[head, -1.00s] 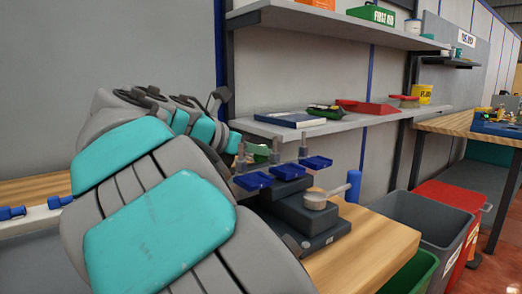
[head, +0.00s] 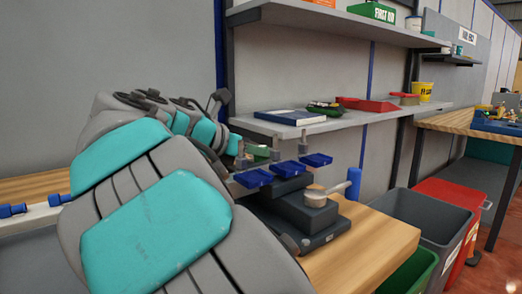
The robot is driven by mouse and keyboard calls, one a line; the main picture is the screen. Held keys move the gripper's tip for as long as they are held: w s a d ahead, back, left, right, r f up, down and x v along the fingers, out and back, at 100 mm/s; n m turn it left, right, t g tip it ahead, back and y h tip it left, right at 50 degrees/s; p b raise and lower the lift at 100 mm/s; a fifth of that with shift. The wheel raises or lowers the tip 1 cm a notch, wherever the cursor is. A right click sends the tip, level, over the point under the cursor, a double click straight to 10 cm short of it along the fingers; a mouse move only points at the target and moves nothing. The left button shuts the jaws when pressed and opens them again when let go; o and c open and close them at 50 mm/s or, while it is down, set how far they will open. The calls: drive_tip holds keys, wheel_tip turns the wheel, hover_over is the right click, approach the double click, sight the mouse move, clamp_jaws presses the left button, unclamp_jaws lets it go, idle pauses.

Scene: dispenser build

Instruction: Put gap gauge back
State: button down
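My arm, in grey and teal, fills the left and middle of the head view. Its far end reaches behind the dark grey bench fixture (head: 308,212), and my gripper's fingers cannot be made out there. I cannot pick out the gap gauge with certainty.
The wooden bench top (head: 370,245) is bare in front of the fixture. A grey bin (head: 430,225), a green bin (head: 408,272) and a red bin (head: 460,196) stand to its right. A lower wall shelf (head: 345,124) behind holds a blue book-like item and red items.

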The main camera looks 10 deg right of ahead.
drive_tip(key=shift+f, duration=0.45)
drive_tip(key=c, duration=0.7)
unclamp_jaws()
drive_tip(key=shift+o, duration=0.6)
drive_tip(key=shift+o, duration=1.2)
drive_tip(key=shift+r+p, duration=1.1)
drive_tip(key=shift+r, duration=2.4)
